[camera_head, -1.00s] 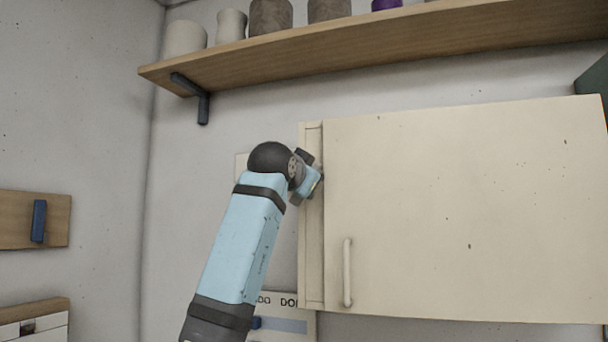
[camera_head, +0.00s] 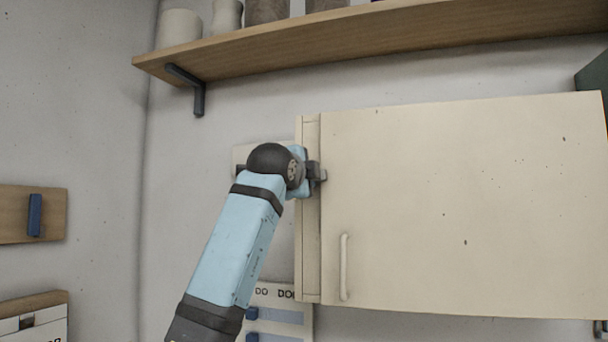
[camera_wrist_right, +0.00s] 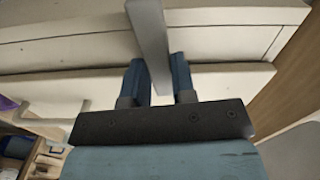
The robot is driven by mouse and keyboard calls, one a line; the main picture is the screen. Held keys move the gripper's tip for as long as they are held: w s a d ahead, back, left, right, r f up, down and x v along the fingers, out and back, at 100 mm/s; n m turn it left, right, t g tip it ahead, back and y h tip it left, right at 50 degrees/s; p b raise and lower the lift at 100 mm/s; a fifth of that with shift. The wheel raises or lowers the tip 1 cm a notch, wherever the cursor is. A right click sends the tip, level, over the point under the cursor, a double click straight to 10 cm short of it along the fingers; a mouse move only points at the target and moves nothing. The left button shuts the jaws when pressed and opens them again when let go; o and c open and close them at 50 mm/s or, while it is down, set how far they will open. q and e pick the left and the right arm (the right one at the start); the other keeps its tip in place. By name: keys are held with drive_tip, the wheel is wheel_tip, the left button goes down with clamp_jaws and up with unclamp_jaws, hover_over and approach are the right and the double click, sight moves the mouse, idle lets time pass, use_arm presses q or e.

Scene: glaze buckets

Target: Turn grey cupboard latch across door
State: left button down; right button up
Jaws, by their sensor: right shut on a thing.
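The cream cupboard (camera_head: 460,210) hangs on the wall, with its door shut and a pale vertical handle (camera_head: 344,268) near the door's left edge. My right gripper (camera_head: 314,172) is at the cupboard's narrow left frame strip, level with the upper part of the door. The grey latch (camera_wrist_right: 150,40) shows in the right wrist view as a flat bar between the two blue fingers, and my right gripper (camera_wrist_right: 160,78) is shut on it. In the head view gripper and arm hide most of the latch, so its exact angle is unclear. My left gripper is not in view.
A wooden shelf (camera_head: 380,45) with several pots runs above the cupboard on a dark bracket (camera_head: 198,95). A lettered board (camera_head: 285,315) with blue pegs is below left of the cupboard. A wooden wall board (camera_head: 18,213) is at far left.

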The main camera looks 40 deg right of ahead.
drive_tip(key=shift+m, duration=0.7)
drive_tip(key=o, duration=0.9)
drive_tip(key=b+v, duration=0.3)
drive_tip(key=v, duration=1.1)
drive_tip(key=shift+d, duration=0.1)
